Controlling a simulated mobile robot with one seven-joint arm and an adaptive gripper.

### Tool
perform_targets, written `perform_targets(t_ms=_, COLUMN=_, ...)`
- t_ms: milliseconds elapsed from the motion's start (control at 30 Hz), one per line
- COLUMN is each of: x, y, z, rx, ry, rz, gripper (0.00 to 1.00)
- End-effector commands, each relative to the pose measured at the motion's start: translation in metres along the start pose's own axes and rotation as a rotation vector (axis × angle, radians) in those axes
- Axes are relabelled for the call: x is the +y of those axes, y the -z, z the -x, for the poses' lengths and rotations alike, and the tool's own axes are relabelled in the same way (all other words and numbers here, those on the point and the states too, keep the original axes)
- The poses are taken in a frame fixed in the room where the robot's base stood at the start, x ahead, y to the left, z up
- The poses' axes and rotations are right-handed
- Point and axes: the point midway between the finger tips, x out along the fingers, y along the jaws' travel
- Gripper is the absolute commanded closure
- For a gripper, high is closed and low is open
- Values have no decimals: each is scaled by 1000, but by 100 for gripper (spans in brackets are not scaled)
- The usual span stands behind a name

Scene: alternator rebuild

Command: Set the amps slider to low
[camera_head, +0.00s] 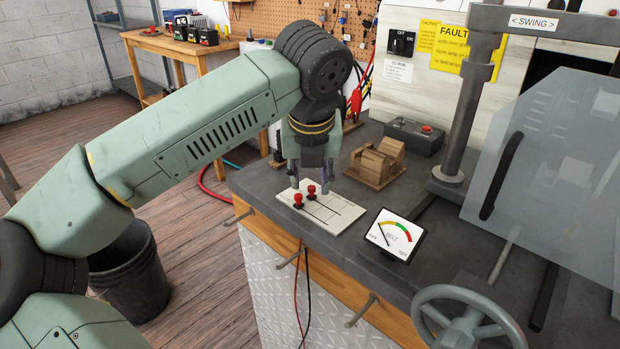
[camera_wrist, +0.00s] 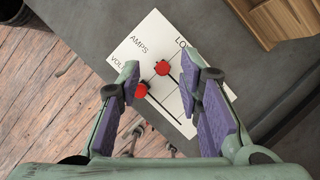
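The white slider panel (camera_head: 335,206) lies flat on the bench, and it also shows in the wrist view (camera_wrist: 152,27). It has two red knobs on dark slots. The knob (camera_wrist: 162,68) in the row marked AMPS sits at the slot end beside a label starting "LO". The second knob (camera_wrist: 140,90) is in the row marked VOLTS, whose label is partly covered. My gripper (camera_head: 310,185) points down over the panel. In the wrist view its purple-padded fingers (camera_wrist: 160,80) are apart, with the knobs between them. Contact cannot be told.
A belt gauge (camera_head: 395,236) stands right of the panel. A wooden block (camera_head: 376,164) and a dark box with a red button (camera_head: 414,136) are behind. A handwheel (camera_head: 465,318) and clear shield (camera_head: 545,180) occupy the right. Cables hang at the bench front.

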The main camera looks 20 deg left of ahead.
Motion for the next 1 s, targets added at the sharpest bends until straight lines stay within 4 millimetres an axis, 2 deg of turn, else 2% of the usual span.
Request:
perform_targets(t_ms=200, x=1, y=-1, z=38, rx=-3, ry=-2, rz=1, gripper=67)
perform_targets(t_ms=400, x=0, y=0, z=60, rx=-1, ry=-1, rz=1, gripper=67)
perform_targets(t_ms=1000, x=0, y=0, z=64, rx=0, ry=-1, rz=0, gripper=67)
